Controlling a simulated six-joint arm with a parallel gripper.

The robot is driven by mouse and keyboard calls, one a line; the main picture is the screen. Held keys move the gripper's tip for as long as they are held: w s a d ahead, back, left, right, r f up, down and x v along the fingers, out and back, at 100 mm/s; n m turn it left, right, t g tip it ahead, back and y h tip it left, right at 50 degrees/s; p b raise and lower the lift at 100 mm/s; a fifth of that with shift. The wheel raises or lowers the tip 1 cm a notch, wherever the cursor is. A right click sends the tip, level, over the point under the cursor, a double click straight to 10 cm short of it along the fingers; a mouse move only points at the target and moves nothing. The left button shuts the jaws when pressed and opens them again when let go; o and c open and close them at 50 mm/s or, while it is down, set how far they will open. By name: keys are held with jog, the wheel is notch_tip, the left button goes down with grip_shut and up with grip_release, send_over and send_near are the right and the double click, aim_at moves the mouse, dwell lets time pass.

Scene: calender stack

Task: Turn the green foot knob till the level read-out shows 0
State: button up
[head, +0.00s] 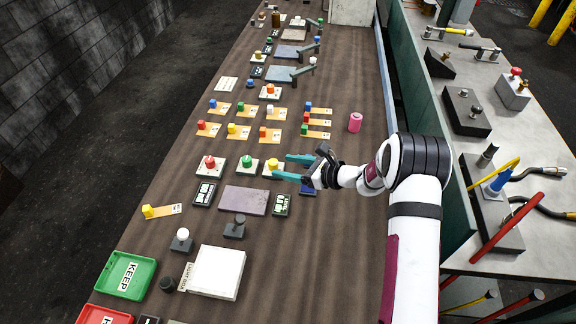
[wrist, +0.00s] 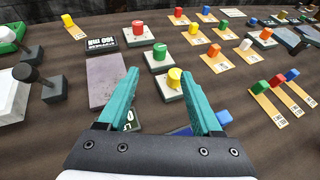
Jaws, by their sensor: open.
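The green foot knob (head: 246,162) sits on a pale square plate between a red knob (head: 210,162) and a yellow knob (head: 273,164). In the wrist view the green knob (wrist: 160,52) lies beyond my fingertips, apart from them. My gripper (head: 283,166) is open and empty, its teal fingers near the yellow knob. In the wrist view my gripper (wrist: 155,73) has the yellow knob (wrist: 175,78) close to its right fingertip; contact cannot be told. The dark level read-out (head: 282,205) stands nearer the front; its digits are too small to read. My left finger partly hides it in the wrist view.
A flat purple-grey plate (head: 243,201) and another dark display (head: 204,194) lie in front of the knobs. Several orange cards with coloured blocks lie behind. A pink cylinder (head: 355,122) stands at right. A white light box (head: 215,272) and green tray (head: 126,276) are at the front.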

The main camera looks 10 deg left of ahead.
aim_at(247, 159)
jog(key=s+a+m+t+h, duration=0.4)
jog(key=s+m+t, duration=0.1)
jog(key=x, duration=1.5)
jog(key=shift+a, duration=0.3)
jog(key=shift+w+y, duration=0.1)
jog(key=shift+y, duration=0.2)
grip_shut()
